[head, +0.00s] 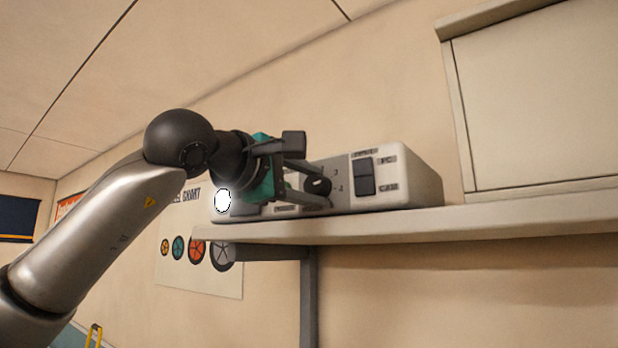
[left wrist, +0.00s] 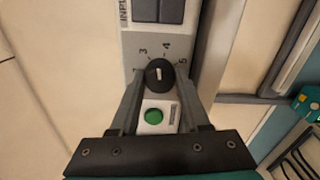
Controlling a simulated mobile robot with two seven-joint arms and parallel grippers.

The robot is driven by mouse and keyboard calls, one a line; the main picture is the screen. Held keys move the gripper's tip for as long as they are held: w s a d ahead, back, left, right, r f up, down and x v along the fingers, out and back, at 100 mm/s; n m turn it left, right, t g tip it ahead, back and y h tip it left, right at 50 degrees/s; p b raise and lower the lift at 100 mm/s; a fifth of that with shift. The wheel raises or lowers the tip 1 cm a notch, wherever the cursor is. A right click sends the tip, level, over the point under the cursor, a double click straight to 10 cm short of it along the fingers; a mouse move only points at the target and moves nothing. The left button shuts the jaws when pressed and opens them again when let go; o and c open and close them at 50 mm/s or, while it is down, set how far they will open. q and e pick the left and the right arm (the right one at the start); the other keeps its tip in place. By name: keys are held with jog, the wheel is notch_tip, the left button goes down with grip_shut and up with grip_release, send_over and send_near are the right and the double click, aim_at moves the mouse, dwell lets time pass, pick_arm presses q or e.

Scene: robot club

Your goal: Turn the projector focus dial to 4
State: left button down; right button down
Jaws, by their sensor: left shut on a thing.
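The projector (head: 405,185) is a pale box on a wall shelf. Its black focus dial (head: 320,187) has numbers printed around it. In the left wrist view the dial (left wrist: 160,76) shows a white pointer line aimed roughly upward, close to the 4 mark (left wrist: 167,45); the exact alignment is hard to tell. The 3 is left of it and the 5 right. My left gripper (head: 318,189) is shut on the dial, with one finger on each side, as the left wrist view also shows (left wrist: 159,82). My right gripper is in neither view.
A green button (left wrist: 153,116) sits beside the dial, between my fingers. A dark rocker switch (head: 363,177) is on the same panel. The shelf (head: 480,222) runs under the projector. A pale cabinet (head: 540,100) hangs at right. A gear chart (head: 200,278) is on the wall below.

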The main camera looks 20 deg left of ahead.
pick_arm(q)
jog(key=shift+m+p, duration=0.45)
jog(key=shift+m, duration=1.25)
jog(key=shift+c, duration=1.9)
grip_release()
jog(key=shift+s, duration=0.1)
jog(key=shift+s+a, duration=0.15)
jog(key=shift+s, duration=0.15)
jog(key=b+v, duration=0.4)
jog(key=v, duration=1)
jog(key=shift+s, duration=0.25)
